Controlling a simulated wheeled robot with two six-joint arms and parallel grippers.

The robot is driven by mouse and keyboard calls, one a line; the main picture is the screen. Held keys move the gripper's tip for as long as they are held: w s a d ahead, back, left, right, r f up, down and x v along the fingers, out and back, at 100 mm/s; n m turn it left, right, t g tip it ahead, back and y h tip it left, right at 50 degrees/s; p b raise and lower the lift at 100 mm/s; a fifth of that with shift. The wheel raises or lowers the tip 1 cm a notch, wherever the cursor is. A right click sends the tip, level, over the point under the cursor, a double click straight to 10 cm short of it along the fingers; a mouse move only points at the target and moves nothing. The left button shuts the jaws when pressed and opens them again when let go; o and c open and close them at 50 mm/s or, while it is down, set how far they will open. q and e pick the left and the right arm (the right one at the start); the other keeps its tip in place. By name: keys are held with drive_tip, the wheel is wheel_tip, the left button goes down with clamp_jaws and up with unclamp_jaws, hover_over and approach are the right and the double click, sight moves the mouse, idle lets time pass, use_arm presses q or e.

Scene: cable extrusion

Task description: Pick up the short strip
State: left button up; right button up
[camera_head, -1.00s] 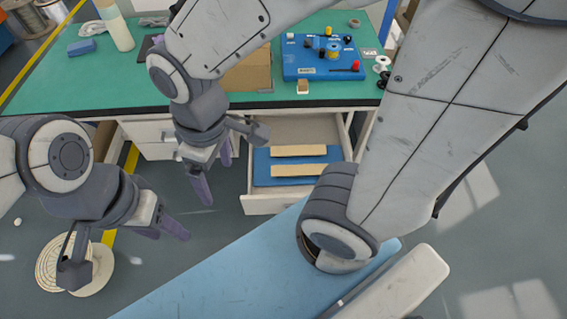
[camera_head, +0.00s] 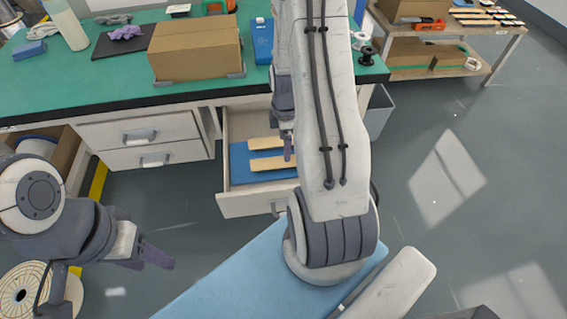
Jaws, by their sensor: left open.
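Two pale wooden strips lie on the blue lining of an open drawer (camera_head: 247,206) below the bench. The far strip (camera_head: 262,143) and the near strip (camera_head: 270,163) have their right ends hidden by my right arm, so I cannot tell which is shorter. My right gripper (camera_head: 288,147) is mostly hidden behind its arm. One dark finger hangs over the drawer by the strips, and I cannot tell whether it touches one. My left gripper (camera_head: 152,260) is open and empty, off to the left of the drawer over the floor.
The green bench (camera_head: 60,95) carries a cardboard box (camera_head: 195,50), a dark mat (camera_head: 124,42), a bottle (camera_head: 66,24) and a blue block (camera_head: 29,50). Closed drawers (camera_head: 140,137) are left of the open one. A shelf (camera_head: 450,62) stands back right. A spool (camera_head: 22,295) lies lower left.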

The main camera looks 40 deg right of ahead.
sight(283, 161)
drive_tip(key=shift+a+f+b, duration=0.15)
drive_tip(key=shift+f+b, duration=0.15)
drive_tip(key=shift+f, duration=1.25)
drive_tip(key=shift+a+f+b, duration=0.1)
drive_tip(key=shift+f+b, duration=0.2)
drive_tip(key=shift+f, duration=1.25)
drive_tip(key=c, duration=1.1)
